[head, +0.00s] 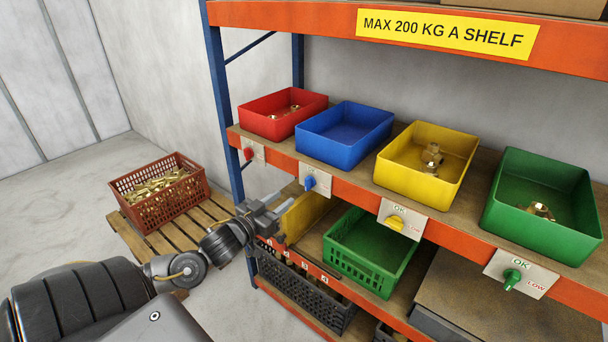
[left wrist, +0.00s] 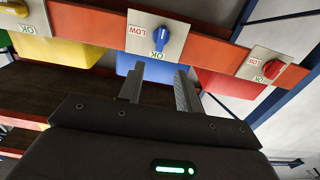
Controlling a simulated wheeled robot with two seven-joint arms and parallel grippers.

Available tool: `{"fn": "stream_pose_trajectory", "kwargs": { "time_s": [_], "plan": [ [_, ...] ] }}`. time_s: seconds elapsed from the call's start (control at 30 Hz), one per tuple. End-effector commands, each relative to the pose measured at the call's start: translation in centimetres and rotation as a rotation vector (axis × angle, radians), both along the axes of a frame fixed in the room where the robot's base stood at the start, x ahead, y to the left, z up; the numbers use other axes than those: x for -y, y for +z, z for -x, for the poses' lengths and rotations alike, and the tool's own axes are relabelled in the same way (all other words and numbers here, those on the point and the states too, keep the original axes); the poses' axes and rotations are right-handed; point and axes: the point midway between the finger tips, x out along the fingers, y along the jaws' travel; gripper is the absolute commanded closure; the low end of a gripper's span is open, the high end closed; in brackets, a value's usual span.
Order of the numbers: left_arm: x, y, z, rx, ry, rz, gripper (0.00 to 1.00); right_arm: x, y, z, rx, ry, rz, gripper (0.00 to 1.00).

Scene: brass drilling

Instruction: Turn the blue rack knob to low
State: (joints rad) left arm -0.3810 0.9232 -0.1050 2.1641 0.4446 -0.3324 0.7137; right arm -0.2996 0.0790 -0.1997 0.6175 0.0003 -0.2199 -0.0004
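The blue knob (head: 310,183) sits on a pale plate (head: 315,181) on the orange shelf beam, below the blue bin (head: 345,133). In the left wrist view, which is upside down, the blue knob (left wrist: 161,40) stands nearly in line with the OK mark; the LOW mark is to its left. My left gripper (head: 284,219) is below and left of the knob in the head view. In the left wrist view its fingers (left wrist: 158,92) are apart with nothing between them, and the knob is beyond their tips, not touched. My right gripper is out of view.
Red (head: 248,154), yellow (head: 395,224) and green (head: 512,278) knobs sit on the same beam. Below are a green crate (head: 370,252) and a black crate (head: 300,290). A red basket (head: 158,190) of brass parts stands on a pallet at left. The blue bin looks empty.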

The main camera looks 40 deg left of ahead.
Motion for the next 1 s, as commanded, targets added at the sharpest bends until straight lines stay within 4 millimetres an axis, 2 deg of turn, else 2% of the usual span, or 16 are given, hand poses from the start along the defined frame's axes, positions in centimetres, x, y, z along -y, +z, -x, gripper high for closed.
{"fn": "stream_pose_trajectory", "kwargs": {
  "time_s": [0.17,0.27,0.7,1.0],
  "plan": [
    [0.0,0.0,-0.8,0.001,0.001,0.0,0.65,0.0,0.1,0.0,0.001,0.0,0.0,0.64],
    [-0.1,0.1,-1.9,0.003,0.001,0.0,0.65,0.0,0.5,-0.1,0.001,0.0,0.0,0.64],
    [-0.1,0.1,-9.0,0.001,0.0,0.0,0.65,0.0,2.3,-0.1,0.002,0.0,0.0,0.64],
    [-0.1,-0.1,-10.8,-0.001,-0.001,0.0,0.65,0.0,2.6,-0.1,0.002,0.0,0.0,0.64]
  ]
}}
